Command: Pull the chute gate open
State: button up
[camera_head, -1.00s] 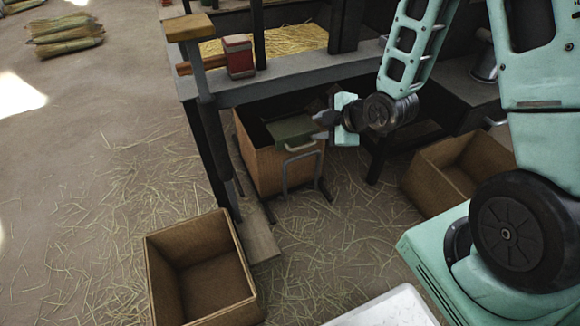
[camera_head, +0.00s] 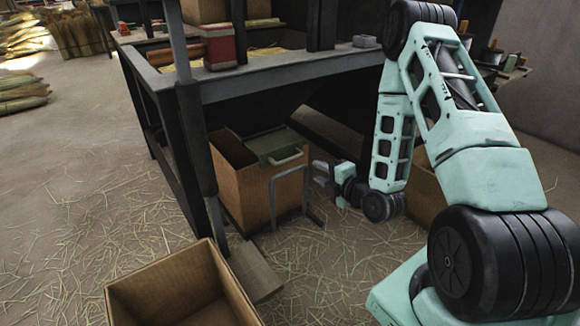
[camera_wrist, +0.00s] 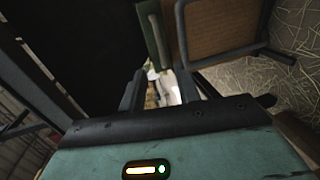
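The chute gate is a dark green plate (camera_head: 272,143) with a pale bar handle (camera_head: 287,159) on its front edge. It sits over the right part of an open cardboard box (camera_head: 240,190) under the bench. In the wrist view a green edge (camera_wrist: 152,35), likely the gate's, shows above the fingers. My gripper (camera_head: 318,172) is just right of the handle and a little lower in the picture, apart from it. Its two fingers are spread, and in the wrist view (camera_wrist: 160,82) only pale blurred things show between them.
The bench's dark frame (camera_head: 195,140) stands left of and above the box. A grey metal hoop (camera_head: 289,190) stands at the box's front. An empty cardboard box (camera_head: 185,290) is at the front left, and another (camera_head: 425,190) is behind my arm. Straw covers the floor.

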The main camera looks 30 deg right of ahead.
aim_at(293, 160)
jog(key=b+x, duration=0.4)
jog(key=x, duration=0.9)
jog(key=shift+f, duration=0.15)
jog(key=shift+w, duration=0.7)
jog(key=shift+c, duration=0.2)
grip_shut()
